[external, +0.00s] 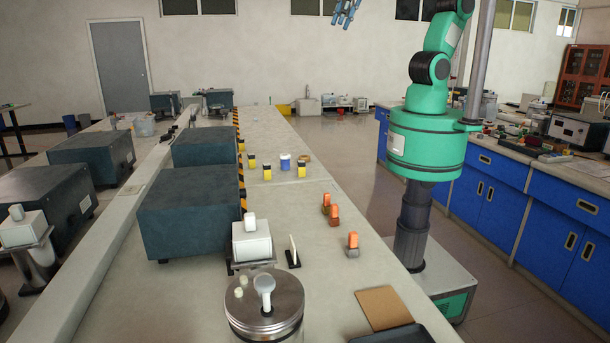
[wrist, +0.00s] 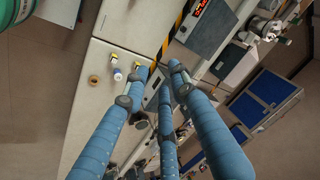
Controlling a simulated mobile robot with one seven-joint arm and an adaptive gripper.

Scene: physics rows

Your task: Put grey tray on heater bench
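A dark grey tray (external: 408,336) lies at the front right edge of the long bench (external: 325,290) in the external view. Only its far part shows; the rest is cut off by the frame. I cannot tell for sure which thing is the heater bench. My gripper (external: 345,14) hangs high over the far part of the room, partly cut off at the top edge. In the wrist view my gripper (wrist: 160,74) shows three blue fingers with their tips apart and nothing between them. The tray is not clear in the wrist view.
Large dark boxes (external: 190,215) stand along the bench's left side. A metal pot (external: 265,318), a white device (external: 251,244), a brown board (external: 384,307) and orange-topped items (external: 352,240) stand nearer. Yellow-and-black items and a blue-white jar (external: 285,162) stand farther back. The bench's far end is clear.

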